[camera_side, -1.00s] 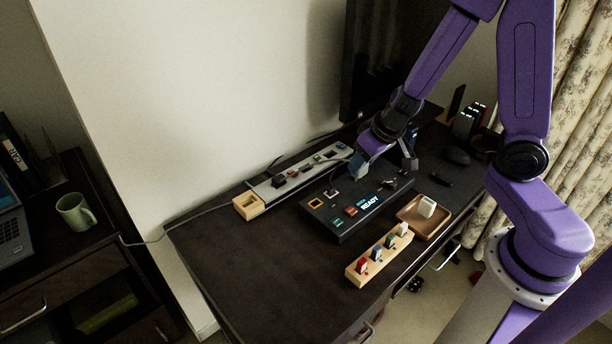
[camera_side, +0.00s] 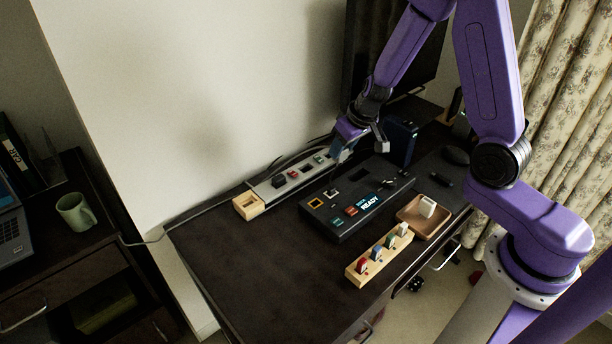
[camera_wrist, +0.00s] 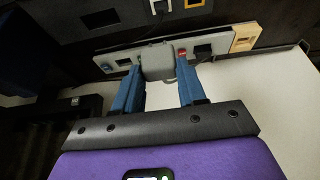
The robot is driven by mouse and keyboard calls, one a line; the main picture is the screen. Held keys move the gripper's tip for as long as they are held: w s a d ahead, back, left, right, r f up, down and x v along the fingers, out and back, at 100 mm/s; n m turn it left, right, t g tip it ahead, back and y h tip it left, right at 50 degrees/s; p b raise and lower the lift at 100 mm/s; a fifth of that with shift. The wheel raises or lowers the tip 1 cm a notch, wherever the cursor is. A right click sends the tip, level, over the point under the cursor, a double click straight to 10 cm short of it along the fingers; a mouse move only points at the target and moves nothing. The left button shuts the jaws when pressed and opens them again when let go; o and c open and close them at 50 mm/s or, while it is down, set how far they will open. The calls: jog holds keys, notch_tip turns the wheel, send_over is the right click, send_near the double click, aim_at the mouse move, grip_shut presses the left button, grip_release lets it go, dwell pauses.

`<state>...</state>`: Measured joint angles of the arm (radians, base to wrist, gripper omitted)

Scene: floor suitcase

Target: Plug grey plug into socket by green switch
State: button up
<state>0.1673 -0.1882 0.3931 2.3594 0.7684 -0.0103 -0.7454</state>
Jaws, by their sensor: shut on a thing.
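My gripper (camera_side: 342,152) is at the right end of the pale power strip (camera_side: 265,190) in the side view, close above it. In the wrist view its blue fingers (camera_wrist: 158,88) are shut on the grey plug (camera_wrist: 157,62), which is over or against the strip (camera_wrist: 222,67). A small greenish switch (camera_wrist: 124,62) shows on the strip left of the plug, and a red switch (camera_wrist: 182,53) right of it. The plug's underside and prongs are hidden, so I cannot tell whether it is seated. The fingers hide the plug in the side view.
A black console (camera_side: 345,228) with a lit READY display lies in front of the strip. A dark monitor stands behind my gripper. The desk's left front is clear.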

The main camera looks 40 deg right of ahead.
jog(key=w+f, duration=0.3)
jog(key=w, duration=0.1)
jog(key=w+f, duration=0.3)
jog(key=w, duration=0.2)
jog(key=w+f, duration=0.3)
jog(key=w, duration=0.1)
jog(key=shift+w+d, duration=0.2)
jog(key=shift+d, duration=0.2)
jog(key=shift+w+f, duration=0.45)
jog(key=shift+f, duration=1.65)
jog(key=shift+f, duration=0.15)
jog(key=o, duration=0.8)
jog(key=shift+o, duration=0.2)
